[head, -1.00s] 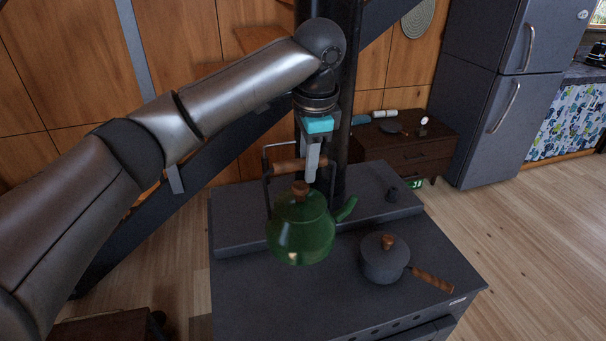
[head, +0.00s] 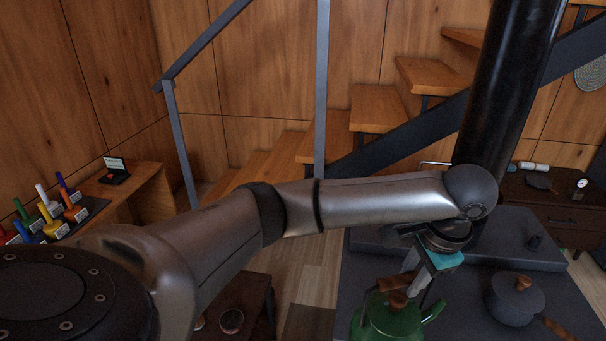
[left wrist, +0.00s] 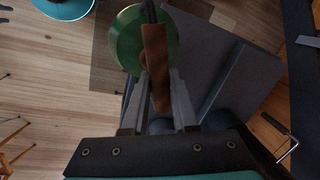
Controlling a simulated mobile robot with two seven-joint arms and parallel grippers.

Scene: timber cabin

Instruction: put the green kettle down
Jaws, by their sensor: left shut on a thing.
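The green kettle (head: 388,322) is at the bottom of the head view, its lower part cut off by the frame. Its spout points right. My left gripper (head: 410,272) comes down from above and is shut on the kettle's wooden handle. In the left wrist view the brown handle (left wrist: 155,60) lies between the fingers (left wrist: 158,98), with the round green kettle body (left wrist: 127,42) beyond it, seen against the floor and a dark patch. The kettle looks held up; its base is hidden. My right gripper is not in view.
The dark stove (head: 466,300) carries a grey saucepan (head: 514,300) to the kettle's right. A black flue (head: 510,85) rises behind. A low dark table (head: 250,300) stands left of the stove. Stairs (head: 372,118) are at the back. Colourful items stand at far left.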

